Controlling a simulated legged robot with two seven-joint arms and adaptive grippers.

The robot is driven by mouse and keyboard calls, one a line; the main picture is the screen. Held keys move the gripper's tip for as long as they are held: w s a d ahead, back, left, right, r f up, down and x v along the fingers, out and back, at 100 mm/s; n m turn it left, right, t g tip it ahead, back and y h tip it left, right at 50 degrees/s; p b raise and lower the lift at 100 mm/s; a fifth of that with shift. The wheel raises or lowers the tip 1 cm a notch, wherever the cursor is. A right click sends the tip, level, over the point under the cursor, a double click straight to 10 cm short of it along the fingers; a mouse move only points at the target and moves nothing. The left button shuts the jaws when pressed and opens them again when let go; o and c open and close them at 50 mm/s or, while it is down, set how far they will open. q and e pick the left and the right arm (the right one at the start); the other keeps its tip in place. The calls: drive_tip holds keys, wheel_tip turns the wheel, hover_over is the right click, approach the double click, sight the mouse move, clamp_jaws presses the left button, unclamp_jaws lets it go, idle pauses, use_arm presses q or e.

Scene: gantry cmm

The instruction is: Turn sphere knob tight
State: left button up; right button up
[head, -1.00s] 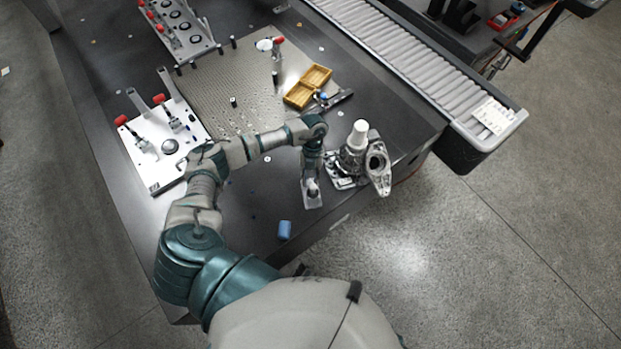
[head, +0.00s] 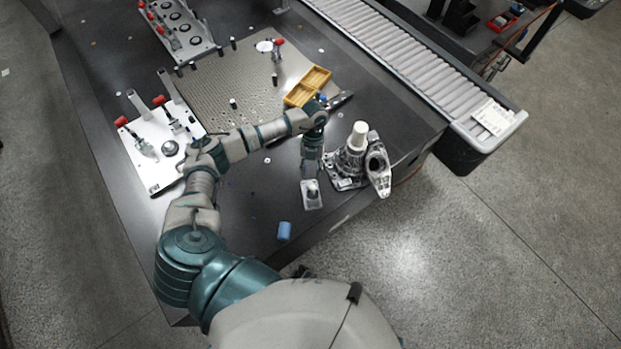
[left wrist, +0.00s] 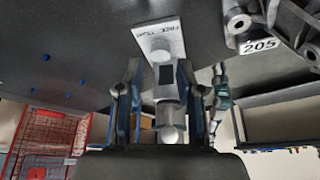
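The sphere knob (left wrist: 170,134) shows in the left wrist view as a pale ball at the near end of a grey post with a dark square face. Behind the post is a white plate (left wrist: 160,38) with lettering too small to read surely. In the head view this small plate (head: 312,203) lies on the dark table under my left gripper (head: 312,172). In the left wrist view my left gripper (left wrist: 164,105) has a finger on each side of the post, with a gap visible at the left finger. It looks open. My right gripper is not in view.
A metal casting with a white-topped cylinder (head: 357,136) stands close right of the gripper. A blue cylinder (head: 284,230) lies near the front edge. Yellow trays (head: 308,86), a perforated plate (head: 225,85) and a clamp plate (head: 160,150) lie farther back. A roller conveyor (head: 400,60) runs behind.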

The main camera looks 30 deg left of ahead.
use_arm(q)
drive_tip(key=v, duration=0.7)
drive_tip(key=shift+r, duration=0.25)
drive_tip(key=shift+o, duration=0.6)
drive_tip(key=shift+w, duration=0.1)
drive_tip(key=shift+o, duration=0.7)
drive_tip(key=shift+a+r, duration=0.1)
drive_tip(key=shift+a, duration=0.15)
drive_tip(key=s+a+r+n+t+h, duration=0.2)
drive_tip(key=a+r+n, duration=0.2)
drive_tip(key=n, duration=0.4)
drive_tip(key=n+b, duration=0.1)
hover_over(309, 184)
drive_tip(key=a, duration=0.2)
drive_tip(key=f, duration=0.6)
drive_tip(key=w+f, duration=0.1)
drive_tip(key=f, duration=0.2)
drive_tip(key=shift+f, duration=0.4)
drive_tip(key=x, duration=0.4)
drive_tip(key=shift+f+b, duration=0.15)
drive_tip(key=shift+b, duration=0.2)
drive_tip(key=shift+x, duration=0.75)
drive_tip(key=shift+w+d, duration=0.1)
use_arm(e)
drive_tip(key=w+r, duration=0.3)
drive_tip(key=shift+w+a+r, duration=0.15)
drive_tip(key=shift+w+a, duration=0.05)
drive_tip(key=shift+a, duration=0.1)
